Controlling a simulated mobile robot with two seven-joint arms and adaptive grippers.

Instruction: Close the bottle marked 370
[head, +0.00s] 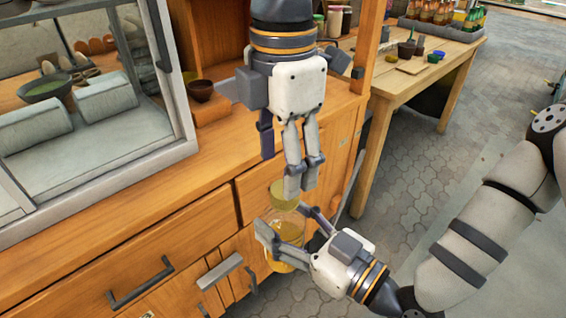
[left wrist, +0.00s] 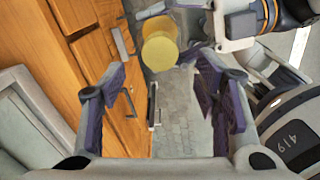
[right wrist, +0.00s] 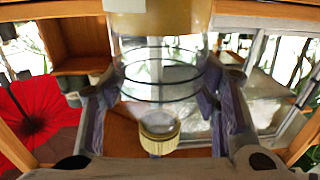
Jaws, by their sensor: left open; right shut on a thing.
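A clear bottle with yellow contents (head: 288,232) is held upright, or nearly so, in front of the wooden cabinet. No 370 mark is readable on it. A yellow round lid (head: 284,193) shows at its top; I cannot tell whether it is seated. The lid also shows in the left wrist view (left wrist: 160,52), and its ribbed side in the right wrist view (right wrist: 158,137). My right gripper (head: 285,228) is shut on the bottle's body from the side.
The wooden cabinet (head: 215,225) with dark handles stands close on the left. A glass-fronted case (head: 95,110) and a small dark bowl (head: 201,90) are on its top. A table (head: 440,65) with crated bottles and pots is at the back right. Paved floor lies right.

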